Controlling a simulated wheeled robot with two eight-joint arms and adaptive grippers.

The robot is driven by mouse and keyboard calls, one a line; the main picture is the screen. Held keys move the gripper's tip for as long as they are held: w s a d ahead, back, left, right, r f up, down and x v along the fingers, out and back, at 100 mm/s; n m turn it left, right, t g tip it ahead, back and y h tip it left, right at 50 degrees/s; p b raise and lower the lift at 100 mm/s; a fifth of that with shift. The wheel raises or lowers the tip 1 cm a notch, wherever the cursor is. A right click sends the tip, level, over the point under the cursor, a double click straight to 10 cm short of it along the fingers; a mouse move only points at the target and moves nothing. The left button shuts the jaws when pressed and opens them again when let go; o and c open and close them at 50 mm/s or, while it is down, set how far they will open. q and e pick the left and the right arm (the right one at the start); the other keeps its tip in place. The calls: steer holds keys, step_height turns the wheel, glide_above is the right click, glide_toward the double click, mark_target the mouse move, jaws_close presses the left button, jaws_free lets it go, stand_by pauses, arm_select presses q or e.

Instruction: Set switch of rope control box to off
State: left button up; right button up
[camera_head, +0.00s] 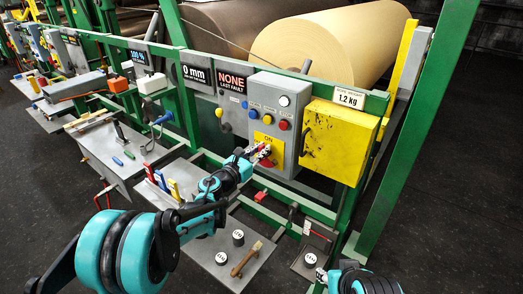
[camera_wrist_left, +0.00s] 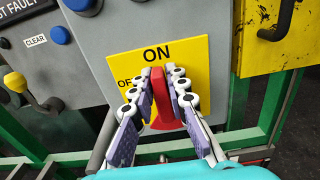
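The rope control box (camera_head: 277,115) is a grey cabinet with coloured buttons and a yellow plate (camera_head: 268,142) low on its front. In the left wrist view the plate (camera_wrist_left: 197,75) reads ON at the top and OFF at the upper left, partly hidden. The red switch handle (camera_wrist_left: 161,100) points up toward ON. My left gripper (camera_head: 263,155) is at the plate; in the wrist view its fingers (camera_wrist_left: 159,80) lie on both sides of the handle, closed against it. My right gripper (camera_head: 321,275) is at the lower right, mostly cut off; its opening is unclear.
A yellow box (camera_head: 340,140) hangs right of the control box on the green frame (camera_head: 415,110). Blue and yellow knobs (camera_wrist_left: 15,82) are left of the plate in the wrist view. A grey shelf (camera_head: 215,262) with weights is below. Large rolls (camera_head: 335,45) stand behind.

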arm_select(q)
jaws_close()
steer(key=shift+w+a+f+n+b, duration=0.4)
steer(key=shift+f+n, duration=0.2)
steer(key=shift+n, duration=2.35)
steer(key=shift+w+a+f+n+b, duration=0.25)
steer(key=shift+a+f+n, duration=0.3)
steer(key=shift+n, duration=2.45)
steer(key=shift+w+a+f+n+b, duration=0.4)
steer(key=shift+f+n, duration=0.2)
steer(key=shift+n, duration=2.35)
steer(key=shift+s, duration=0.1)
steer(key=o, duration=0.7)
jaws_free()
steer(key=shift+a, duration=0.1)
steer(key=shift+o, duration=0.2)
